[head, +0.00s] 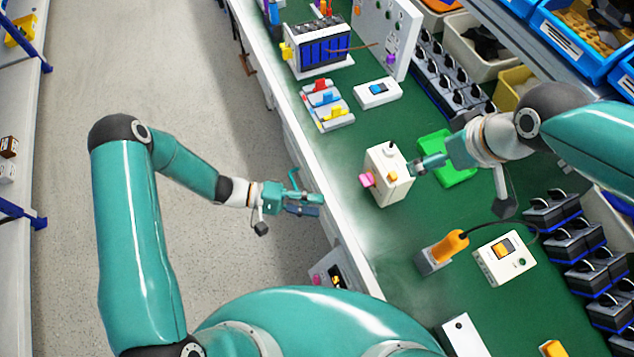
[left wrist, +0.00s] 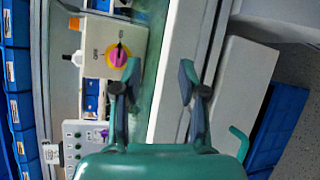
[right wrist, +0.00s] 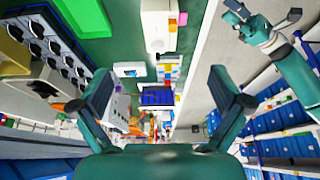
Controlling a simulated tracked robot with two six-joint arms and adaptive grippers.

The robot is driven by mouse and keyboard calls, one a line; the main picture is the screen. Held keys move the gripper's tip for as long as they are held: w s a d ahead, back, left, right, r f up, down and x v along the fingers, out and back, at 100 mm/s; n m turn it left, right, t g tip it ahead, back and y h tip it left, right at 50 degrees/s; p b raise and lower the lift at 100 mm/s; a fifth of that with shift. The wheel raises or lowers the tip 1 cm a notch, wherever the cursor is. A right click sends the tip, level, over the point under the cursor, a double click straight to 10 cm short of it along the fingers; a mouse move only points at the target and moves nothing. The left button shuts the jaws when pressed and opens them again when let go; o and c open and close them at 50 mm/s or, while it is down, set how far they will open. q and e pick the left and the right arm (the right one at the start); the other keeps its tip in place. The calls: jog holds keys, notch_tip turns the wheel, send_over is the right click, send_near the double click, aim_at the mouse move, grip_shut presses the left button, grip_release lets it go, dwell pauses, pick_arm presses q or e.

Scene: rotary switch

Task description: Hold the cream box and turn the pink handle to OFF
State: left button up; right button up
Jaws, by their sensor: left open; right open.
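The cream box (head: 388,190) stands on the green bench top, with the pink handle (head: 367,181) on its aisle-side face. In the left wrist view, the box (left wrist: 93,38) shows two small labels, apparently OFF and ON. The handle (left wrist: 118,57) is round there, with a dark mark toward the upper label. My left gripper (head: 305,201) is open and empty over the aisle, apart from the handle. My right gripper (head: 420,164) is open beside the box's far right side; contact is unclear. The right wrist view shows the box (right wrist: 155,28) above and between the fingers.
A green tray (head: 460,178) lies behind my right gripper. A white switch box (head: 378,92) and coloured switches (head: 327,105) stand farther along the bench. An orange-handled device (head: 442,250) and another switch box (head: 504,257) are nearer. The aisle floor (head: 200,80) is clear.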

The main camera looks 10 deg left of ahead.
pick_arm(q)
jog(key=w+r+t, duration=0.1)
jog(key=w+r+t+h, duration=0.1)
jog(key=w, duration=0.1)
jog(key=w+r+t+h, duration=0.1)
jog(key=shift+w+d, duration=0.15)
jog(key=shift+d, duration=0.2)
pick_arm(e)
send_near(398, 172)
jog(key=x, duration=0.9)
jog(key=shift+s, duration=0.1)
